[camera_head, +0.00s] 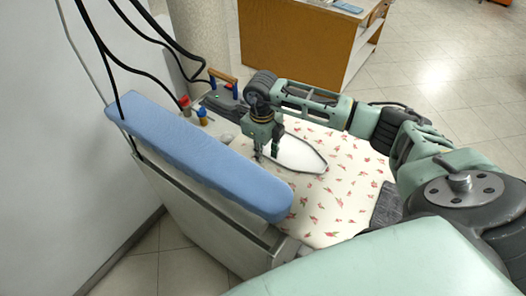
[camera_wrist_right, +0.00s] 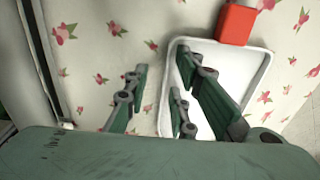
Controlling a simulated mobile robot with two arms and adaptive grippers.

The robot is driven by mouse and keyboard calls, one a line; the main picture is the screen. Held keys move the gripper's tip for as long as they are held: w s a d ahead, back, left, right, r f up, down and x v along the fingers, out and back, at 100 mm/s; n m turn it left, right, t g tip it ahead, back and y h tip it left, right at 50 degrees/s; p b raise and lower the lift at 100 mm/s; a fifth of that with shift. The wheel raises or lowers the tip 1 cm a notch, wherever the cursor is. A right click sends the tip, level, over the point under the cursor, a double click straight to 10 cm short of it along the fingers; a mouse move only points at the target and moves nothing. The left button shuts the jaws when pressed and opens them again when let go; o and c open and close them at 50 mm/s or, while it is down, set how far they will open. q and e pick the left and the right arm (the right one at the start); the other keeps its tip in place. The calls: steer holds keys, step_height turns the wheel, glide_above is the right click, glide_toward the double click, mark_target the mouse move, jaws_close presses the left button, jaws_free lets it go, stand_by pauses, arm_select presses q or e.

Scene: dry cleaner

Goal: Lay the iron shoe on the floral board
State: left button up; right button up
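The iron shoe (camera_head: 302,155) is a white, pointed plate with a raised rim. It lies flat on the floral board (camera_head: 345,205), a cream surface with red flowers, its tip towards the right. My right gripper (camera_head: 266,157) points down at the shoe's near left edge. In the right wrist view the shoe (camera_wrist_right: 250,75) is partly behind the fingers. The fingers of my right gripper (camera_wrist_right: 160,70) stand apart, with a gap between them near the shoe's left rim. Contact with the rim cannot be told. My left gripper is not in view.
A red block (camera_wrist_right: 237,22) sits at the shoe's flat end. A padded blue board (camera_head: 200,155) runs along the left of the floral board. Black cables (camera_head: 135,45) hang at upper left. Dark grey cloth (camera_head: 385,208) lies at the right edge. A wooden counter (camera_head: 295,40) stands behind.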

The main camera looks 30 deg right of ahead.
step_height(320, 180, up, 12)
steer(key=b, duration=0.2)
steer(key=shift+f+b, duration=0.2)
steer(key=shift+b, duration=0.15)
steer(key=shift+a+r, duration=0.1)
